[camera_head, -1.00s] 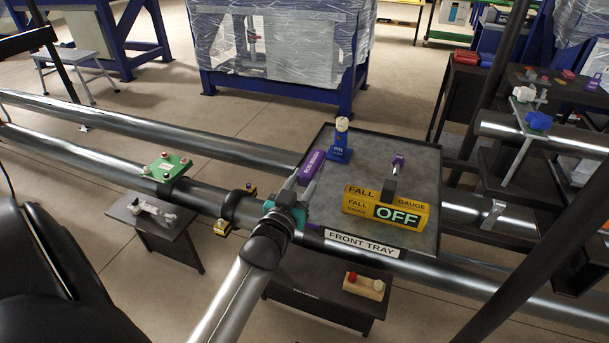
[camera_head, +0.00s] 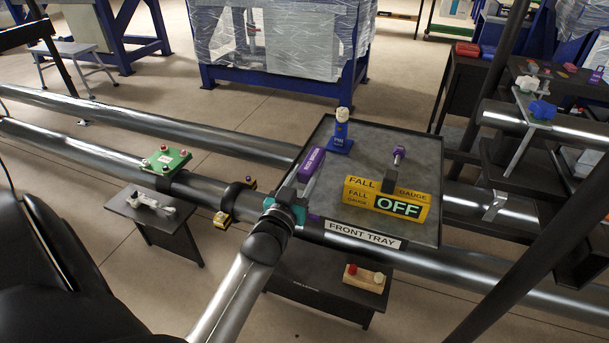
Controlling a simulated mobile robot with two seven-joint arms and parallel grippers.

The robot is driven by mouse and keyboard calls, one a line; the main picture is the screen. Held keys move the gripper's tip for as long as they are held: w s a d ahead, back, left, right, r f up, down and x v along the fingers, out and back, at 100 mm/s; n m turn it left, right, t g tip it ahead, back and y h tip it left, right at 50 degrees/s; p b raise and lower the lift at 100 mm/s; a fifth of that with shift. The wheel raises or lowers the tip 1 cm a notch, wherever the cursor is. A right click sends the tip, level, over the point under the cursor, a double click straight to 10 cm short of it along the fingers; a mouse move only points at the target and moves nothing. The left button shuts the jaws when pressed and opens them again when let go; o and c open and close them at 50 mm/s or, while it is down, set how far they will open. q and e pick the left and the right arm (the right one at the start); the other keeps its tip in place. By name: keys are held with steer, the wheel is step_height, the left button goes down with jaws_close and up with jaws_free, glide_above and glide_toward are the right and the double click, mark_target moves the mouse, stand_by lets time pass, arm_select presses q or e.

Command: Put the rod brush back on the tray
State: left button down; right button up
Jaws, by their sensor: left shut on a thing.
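The rod brush (camera_head: 311,164) has a purple block with its lettering along it, and it is at the left side of the front tray (camera_head: 420,152). A grey rod shows beside the purple block. My left gripper (camera_head: 298,198), dark with teal parts, is over the tray's left front corner and shut on the rod brush. Its fingers hide part of the hold. I cannot tell whether the brush touches the tray surface. The tray is a dark flat board with a "FRONT TRAY" label on its front edge. My right gripper is not in view.
On the tray stand a blue pin block (camera_head: 340,140), a yellow fall gauge box (camera_head: 387,198) reading OFF, and a small purple-topped piece (camera_head: 398,155). Long steel pipes (camera_head: 140,122) run at the left. A green plate (camera_head: 166,161) sits on the near pipe. The tray's middle is clear.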

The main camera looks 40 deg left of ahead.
mark_target(304, 187)
arm_select(q)
steer(key=shift+f+b, duration=0.85)
steer(key=shift+f, duration=0.6)
steer(key=shift+c, duration=1.8)
jaws_free()
steer(key=shift+s, duration=0.15)
steer(key=shift+p+v, duration=0.8)
steer(key=shift+v, duration=0.35)
steer(key=shift+p+v, duration=0.55)
steer(key=shift+v, duration=0.65)
steer(key=shift+s, duration=0.1)
